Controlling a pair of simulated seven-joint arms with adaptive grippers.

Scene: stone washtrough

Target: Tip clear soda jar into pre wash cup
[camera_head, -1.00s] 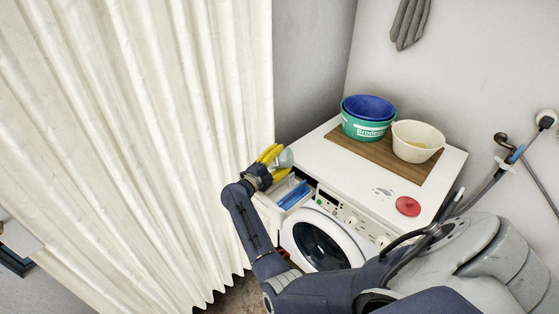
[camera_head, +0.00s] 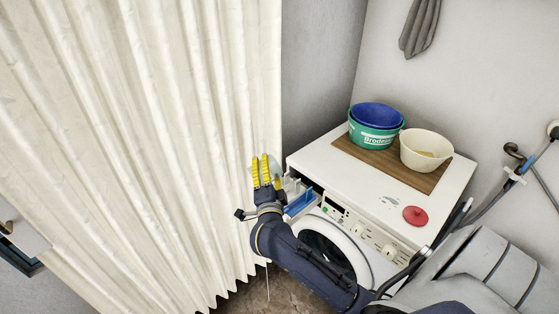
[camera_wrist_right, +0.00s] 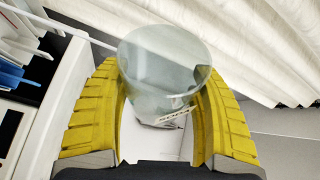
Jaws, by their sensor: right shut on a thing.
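My right gripper (camera_head: 265,172) has yellow fingers and is shut on the clear soda jar (camera_wrist_right: 165,65), held beside the washing machine's front left corner. In the head view the fingers mostly hide the jar. In the wrist view it sits between both fingers, its round end facing the camera; I cannot tell what is inside. The washer's detergent drawer (camera_head: 292,187) is pulled out, just right of the gripper, with a blue part (camera_head: 300,203) in it. The drawer also shows at the left of the wrist view. I cannot make out the pre wash cup separately. My left gripper is out of view.
The white washing machine (camera_head: 345,185) carries a wooden board (camera_head: 430,183) with a green tub (camera_head: 372,137), a blue bowl (camera_head: 377,115) and a cream bowl (camera_head: 425,147). A red round lid (camera_head: 415,216) lies near its front. A pale curtain (camera_head: 140,140) hangs close left of the gripper.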

